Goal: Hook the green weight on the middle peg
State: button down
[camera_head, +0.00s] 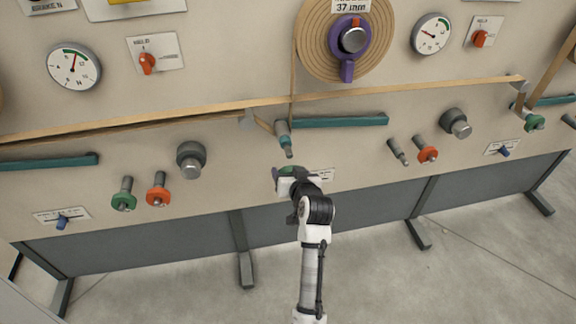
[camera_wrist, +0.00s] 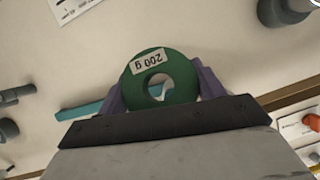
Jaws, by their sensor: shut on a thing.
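The green weight (camera_head: 289,170) is a thick ring held by my gripper (camera_head: 284,175), just in front of the panel. In the wrist view the green weight (camera_wrist: 181,72) shows an upside-down "200 g" label and a central hole, with a purple finger on each side. Something teal shows through the hole.
A bare peg (camera_head: 397,151) and a red weight (camera_head: 427,154) on its peg are to the right. Another green weight (camera_head: 123,201) and red weight (camera_head: 158,196) hang left. A tan strip (camera_head: 200,108) crosses above. A teal bar (camera_head: 340,122) lies right of the middle peg.

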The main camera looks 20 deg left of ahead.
jog(key=s+d+r+p, duration=0.1)
jog(key=s+d, duration=0.5)
jog(key=s, duration=0.3)
jog(key=shift+s+d, duration=0.2)
jog(key=shift+s, duration=0.05)
dwell(0.9)
